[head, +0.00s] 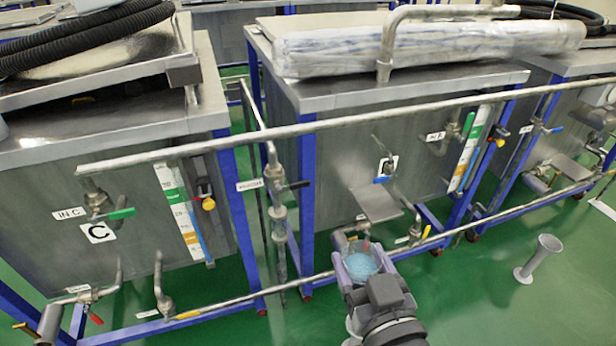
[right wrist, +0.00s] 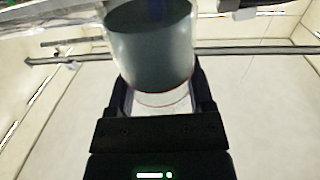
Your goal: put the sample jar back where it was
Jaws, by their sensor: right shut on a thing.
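The sample jar (head: 361,265) is clear with blue contents and sits between the fingers of my right gripper (head: 360,268). In the right wrist view the jar (right wrist: 150,45) stands between both fingers of the gripper (right wrist: 160,95), and its contents look dark there. My right gripper is shut on it, in front of the middle tank (head: 340,150), close to the low pipe. A small metal shelf (head: 376,204) sticks out from the tank just above the jar. In the head view I cannot tell whether the jar touches the pipework. My left gripper is not in view.
A long low pipe (head: 240,299) with yellow-handled valves runs along the tank fronts, and a higher pipe (head: 300,128) crosses above. Tank C (head: 100,190) is at left.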

